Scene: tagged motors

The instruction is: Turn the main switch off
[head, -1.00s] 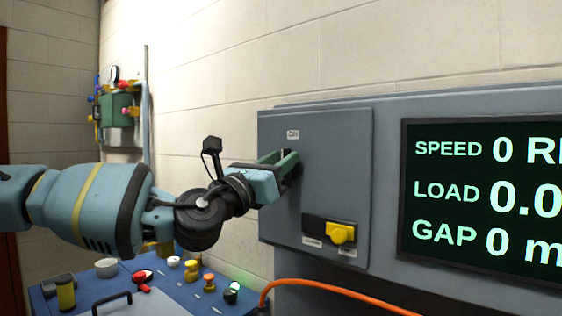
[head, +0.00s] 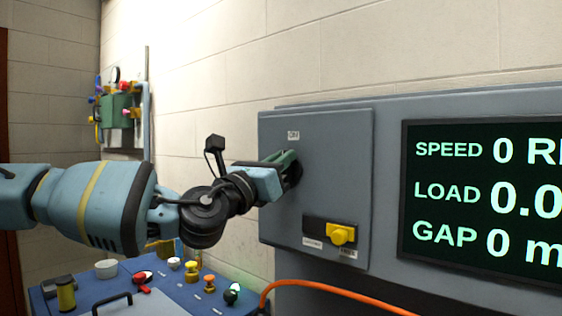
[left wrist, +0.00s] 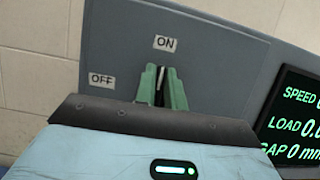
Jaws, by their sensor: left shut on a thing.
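The main switch is on the grey cabinet (head: 330,150), and its dark handle (left wrist: 160,84) shows between my green fingers in the left wrist view. My left gripper (head: 288,160) is shut on this handle. In the left wrist view my left gripper (left wrist: 161,88) lies just below the "ON" label (left wrist: 165,43), and the handle points up toward it. The "OFF" label (left wrist: 101,80) is to the left. Much of the switch is hidden by the fingers. My right gripper is in neither view.
A yellow knob (head: 341,234) sits lower on the cabinet. The lit display (head: 485,200) is at the right. A blue bench (head: 180,300) with several coloured controls is below my arm. An orange cable (head: 330,285) runs under the cabinet.

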